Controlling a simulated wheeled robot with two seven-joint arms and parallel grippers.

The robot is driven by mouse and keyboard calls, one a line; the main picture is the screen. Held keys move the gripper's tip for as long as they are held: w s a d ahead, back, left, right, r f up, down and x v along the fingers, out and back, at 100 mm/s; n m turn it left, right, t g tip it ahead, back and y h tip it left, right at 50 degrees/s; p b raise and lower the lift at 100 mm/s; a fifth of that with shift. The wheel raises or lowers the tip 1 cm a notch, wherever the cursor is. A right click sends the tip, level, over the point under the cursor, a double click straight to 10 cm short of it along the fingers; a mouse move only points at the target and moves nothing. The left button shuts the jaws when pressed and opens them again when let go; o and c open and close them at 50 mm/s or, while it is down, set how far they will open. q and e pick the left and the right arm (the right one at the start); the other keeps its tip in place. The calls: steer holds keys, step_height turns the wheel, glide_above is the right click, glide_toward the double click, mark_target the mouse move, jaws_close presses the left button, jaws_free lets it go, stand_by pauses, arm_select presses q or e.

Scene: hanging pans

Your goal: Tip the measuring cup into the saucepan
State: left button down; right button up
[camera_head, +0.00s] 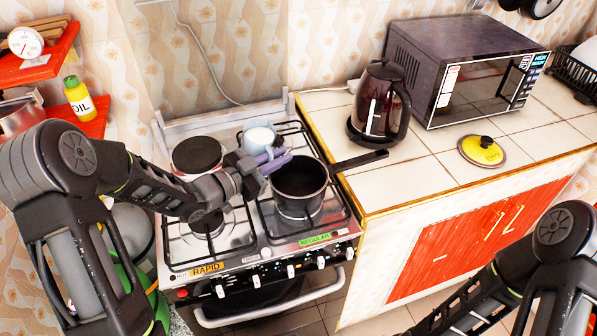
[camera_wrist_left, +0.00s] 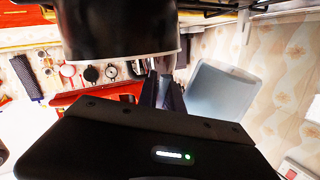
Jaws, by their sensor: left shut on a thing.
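The measuring cup (camera_head: 259,139) is pale blue and translucent, held above the back of the stove; it also shows in the left wrist view (camera_wrist_left: 222,92). My left gripper (camera_head: 273,162) is shut on it, apparently at the handle, which the fingers (camera_wrist_left: 165,88) mostly hide. I cannot tell the cup's exact tilt or whether it holds anything. The dark saucepan (camera_head: 299,188) stands on the front right burner, its handle pointing right; its dark side fills the top of the left wrist view (camera_wrist_left: 120,32). The cup is behind and left of the pan's opening. My right gripper is out of view.
A yellow oil bottle (camera_head: 78,98) is on the left shelf.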

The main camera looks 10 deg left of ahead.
arm_select(q)
steer(key=shift+s+d+m, duration=0.1)
steer(key=shift+d+m, duration=0.3)
steer(key=shift+m, duration=0.3)
steer(key=shift+s+d+f+m+y, duration=0.15)
steer(key=shift+d+m+y, duration=0.4)
steer(key=shift+m, duration=0.35)
steer(key=shift+a+m+g+y, duration=0.15)
steer(key=shift+m+g+y, duration=0.15)
steer(key=shift+m+y, duration=0.25)
stand_by(0.9)
steer(key=shift+w+a+r+m+y+p, duration=0.15)
steer(key=shift+a+m+y, duration=0.35)
steer(key=shift+m, duration=0.5)
steer(key=shift+w+a+r+m+y+p, duration=0.15)
steer(key=shift+a+m+y, duration=0.3)
steer(key=shift+m, duration=0.5)
stand_by(1.8)
steer(key=shift+s+d+f+m+y+b, duration=0.1)
steer(key=shift+d+f+m+y+b, duration=0.3)
steer(key=shift+b, duration=1.9)
steer(key=shift+f+m+b, duration=0.3)
steer(key=shift+b, duration=0.25)
